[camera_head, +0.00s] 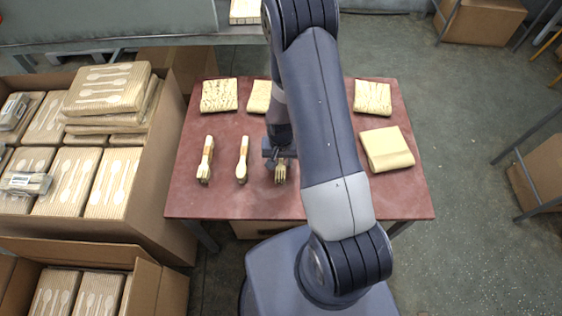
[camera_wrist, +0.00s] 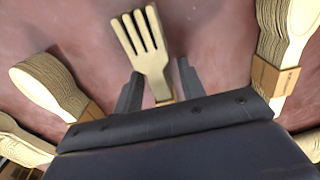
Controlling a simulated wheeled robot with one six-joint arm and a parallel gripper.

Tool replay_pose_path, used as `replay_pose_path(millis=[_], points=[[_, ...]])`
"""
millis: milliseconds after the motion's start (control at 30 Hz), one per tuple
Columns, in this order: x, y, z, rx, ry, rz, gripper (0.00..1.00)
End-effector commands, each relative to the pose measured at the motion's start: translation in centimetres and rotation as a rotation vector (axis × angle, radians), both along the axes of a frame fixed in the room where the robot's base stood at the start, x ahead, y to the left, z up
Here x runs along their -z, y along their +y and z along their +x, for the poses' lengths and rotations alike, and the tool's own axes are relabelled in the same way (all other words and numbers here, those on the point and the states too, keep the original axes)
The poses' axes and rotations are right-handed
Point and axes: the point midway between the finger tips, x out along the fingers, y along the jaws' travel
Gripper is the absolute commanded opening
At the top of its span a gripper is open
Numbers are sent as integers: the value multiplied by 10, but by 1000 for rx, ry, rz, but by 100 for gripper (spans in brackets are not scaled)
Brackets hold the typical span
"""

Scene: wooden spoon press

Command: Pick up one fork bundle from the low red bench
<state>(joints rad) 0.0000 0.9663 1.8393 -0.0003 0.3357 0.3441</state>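A pale wooden fork bundle (camera_head: 280,174) lies on the low red bench (camera_head: 225,204). In the wrist view the fork bundle (camera_wrist: 148,52) has its tines at the top, and its lower part lies between my two fingers. My gripper (camera_wrist: 160,88) is open around it, with a gap clearly visible on the right side. In the head view my gripper (camera_head: 278,153) is over the bundle's far end, which it hides. A spoon-like bundle (camera_head: 242,160) and another banded bundle (camera_head: 205,160) lie to the left on the bench.
In the wrist view, a banded bundle (camera_wrist: 280,45) stands close right of my gripper and a round-headed bundle (camera_wrist: 48,84) close left. Pale wrapped packs (camera_head: 387,149) lie on the bench. A cardboard box (camera_head: 150,190) of packs stands along the bench's left side.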

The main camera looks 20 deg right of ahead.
Motion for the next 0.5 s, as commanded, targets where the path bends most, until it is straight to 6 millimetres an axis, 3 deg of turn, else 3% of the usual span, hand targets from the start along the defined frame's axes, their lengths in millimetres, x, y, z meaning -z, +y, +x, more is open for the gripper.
replay_pose_path(millis=[433, 500], points=[[0, 0, 0, 0, 0, 0, 1], [0, 0, 0, 0, 0, 0, 0]])
